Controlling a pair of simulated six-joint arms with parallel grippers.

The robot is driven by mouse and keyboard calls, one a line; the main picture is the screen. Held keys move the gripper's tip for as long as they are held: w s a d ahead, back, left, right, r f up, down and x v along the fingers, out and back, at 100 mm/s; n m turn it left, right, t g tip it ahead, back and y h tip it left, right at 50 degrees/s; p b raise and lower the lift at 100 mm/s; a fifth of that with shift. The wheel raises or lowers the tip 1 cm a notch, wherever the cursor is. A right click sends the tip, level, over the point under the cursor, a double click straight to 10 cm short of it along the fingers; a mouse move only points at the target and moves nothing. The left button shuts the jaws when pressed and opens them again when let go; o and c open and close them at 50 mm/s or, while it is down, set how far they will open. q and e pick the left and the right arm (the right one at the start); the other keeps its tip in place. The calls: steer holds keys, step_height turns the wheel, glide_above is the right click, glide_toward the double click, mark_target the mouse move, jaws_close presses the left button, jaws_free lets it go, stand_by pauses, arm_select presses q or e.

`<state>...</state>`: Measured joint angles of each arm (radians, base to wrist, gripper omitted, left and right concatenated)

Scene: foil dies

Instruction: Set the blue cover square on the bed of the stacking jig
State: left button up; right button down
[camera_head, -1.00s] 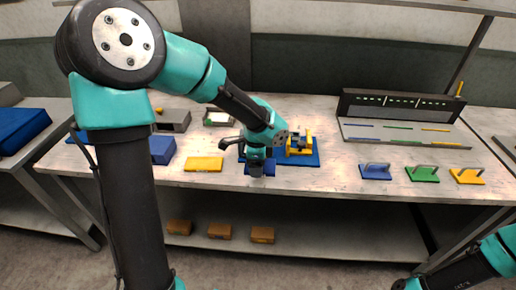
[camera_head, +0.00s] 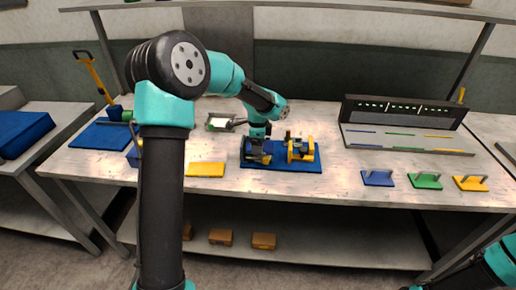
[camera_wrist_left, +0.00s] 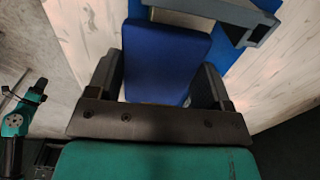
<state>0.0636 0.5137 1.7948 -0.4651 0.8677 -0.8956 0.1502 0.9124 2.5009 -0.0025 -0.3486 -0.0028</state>
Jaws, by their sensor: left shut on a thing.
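My left gripper (camera_head: 257,148) is shut on the blue cover (camera_wrist_left: 165,60), a flat blue plate between its two dark fingers in the left wrist view. The gripper also shows there (camera_wrist_left: 158,75). In the head view it is over the left part of a blue base (camera_head: 282,167) with yellow and dark fixtures (camera_head: 301,150), likely the stacking jig. A grey angled piece (camera_wrist_left: 245,35) lies beyond the cover at the upper right of the wrist view. The cover is mostly hidden in the head view; I cannot tell whether it touches the bed. My right gripper is out of view.
A yellow plate (camera_head: 206,169) lies left of the jig. The bench between jig and handled plates is clear.

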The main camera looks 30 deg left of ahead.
arm_select(q)
steer(key=shift+w+a, duration=0.2)
steer(key=shift+w, duration=0.2)
steer(key=shift+w+a, duration=0.15)
steer(key=shift+w, duration=0.1)
steer(key=shift+w+a+f, duration=0.1)
steer(key=shift+f, duration=1.7)
steer(key=shift+f, duration=0.1)
steer(key=o, duration=1)
step_height(320, 180, up, 12)
steer(key=shift+r, duration=0.15)
